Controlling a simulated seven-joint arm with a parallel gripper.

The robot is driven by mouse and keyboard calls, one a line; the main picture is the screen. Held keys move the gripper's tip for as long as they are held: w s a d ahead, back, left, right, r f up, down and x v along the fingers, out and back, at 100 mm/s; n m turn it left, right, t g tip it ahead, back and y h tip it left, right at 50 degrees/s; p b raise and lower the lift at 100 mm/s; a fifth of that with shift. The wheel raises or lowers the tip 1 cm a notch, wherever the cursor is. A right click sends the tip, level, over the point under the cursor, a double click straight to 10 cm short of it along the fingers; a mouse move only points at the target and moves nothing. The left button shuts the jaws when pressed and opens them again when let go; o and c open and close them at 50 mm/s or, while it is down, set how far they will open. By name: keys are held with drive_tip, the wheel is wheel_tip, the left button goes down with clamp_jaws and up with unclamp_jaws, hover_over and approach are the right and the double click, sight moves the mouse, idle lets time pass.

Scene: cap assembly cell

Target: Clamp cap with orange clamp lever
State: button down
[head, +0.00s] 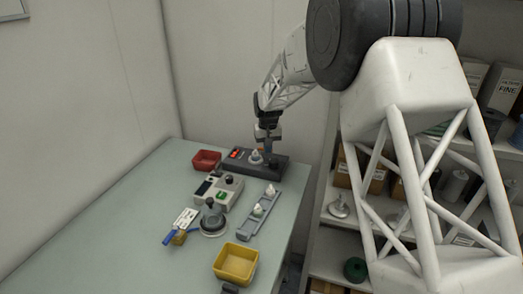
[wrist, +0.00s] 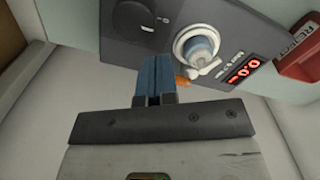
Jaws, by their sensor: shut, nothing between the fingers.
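My gripper (wrist: 154,80) is shut, its two blue fingers together with nothing between them. In the head view my gripper (head: 267,148) is over the dark fixture box (head: 277,167) at the far end of the table. The cap (wrist: 200,47) is whitish with a blue-grey top and sits in a round seat on the box, right of the fingers in the wrist view. It also shows in the head view (head: 255,156). The orange clamp lever (wrist: 182,82) shows as a small orange piece beside the cap, close to the fingers; I cannot tell if they touch.
The box has a lit red display (wrist: 243,68). A red bin (head: 207,160) is beside it. Nearer stand a grey device (head: 217,191), a rail with white caps (head: 259,211), a round dark-handled tool (head: 212,221) and a yellow bin (head: 236,263). The table's left side is clear.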

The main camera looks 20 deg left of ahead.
drive_tip(key=shift+f, duration=0.8)
drive_tip(key=shift+w+d, duration=0.15)
drive_tip(key=shift+w, duration=0.1)
drive_tip(key=shift+w+d, duration=0.1)
drive_tip(key=shift+w, duration=0.3)
drive_tip(key=shift+w+d, duration=0.1)
drive_tip(key=shift+w, duration=0.3)
idle(0.4)
